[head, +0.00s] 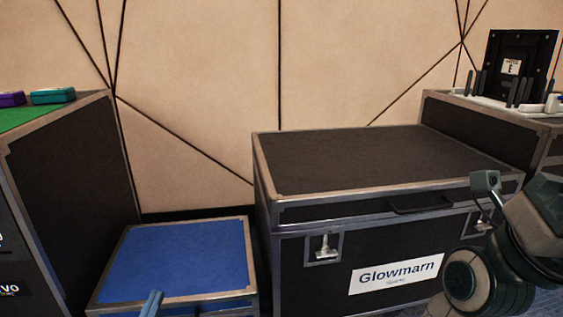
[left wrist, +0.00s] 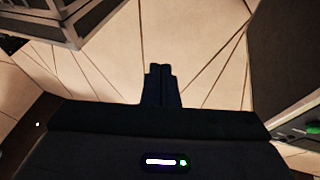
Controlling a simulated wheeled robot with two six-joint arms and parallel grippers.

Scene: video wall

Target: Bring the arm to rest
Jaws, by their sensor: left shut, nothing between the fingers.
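My left gripper (head: 152,303) shows only as a narrow tip at the bottom edge of the head view, in front of the blue-topped low case. In the left wrist view its two dark fingers (left wrist: 160,72) are together, with nothing between them. The fingers are seen against the tan panelled wall in that view. Part of my right arm shows at the right edge of the head view, in front of the large black case. Its gripper fingers are not seen.
The low case with a blue top (head: 180,262) is bare. The black Glowmarn case (head: 370,160) has a clear lid. A green-topped case (head: 40,115) at left holds purple (head: 11,99) and teal (head: 53,96) boxes. A panel marked E (head: 518,65) stands on the right case.

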